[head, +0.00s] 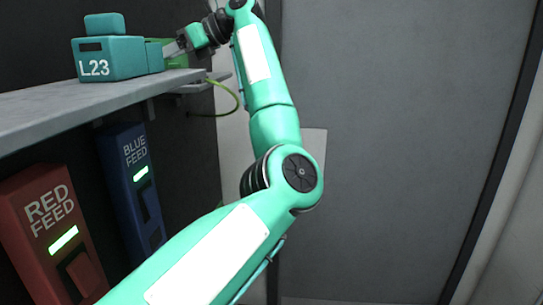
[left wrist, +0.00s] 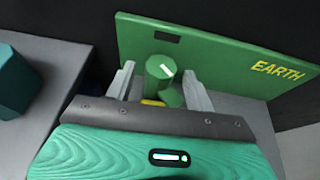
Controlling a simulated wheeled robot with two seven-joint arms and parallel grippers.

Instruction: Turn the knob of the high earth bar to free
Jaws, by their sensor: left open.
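The green earth bar (left wrist: 225,60) is an upright plate with yellow "EARTH" lettering in the left wrist view. Its round green knob (left wrist: 158,67) has a white mark on its end, pointing diagonally. My left gripper (left wrist: 159,75) is open, one finger on each side of the knob in the picture. I cannot tell whether either finger touches it. In the head view my left gripper (head: 174,49) is at the shelf, beside a green part of the earth bar (head: 178,62); the knob is hidden there. My right gripper is not in view.
A teal box marked L23 (head: 108,68) stands on the grey shelf (head: 70,108), left of my gripper. A yellow-green cable (head: 232,90) loops at the shelf's end. Red feed (head: 45,225) and blue feed (head: 130,185) units are below. The right side is open before a grey wall.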

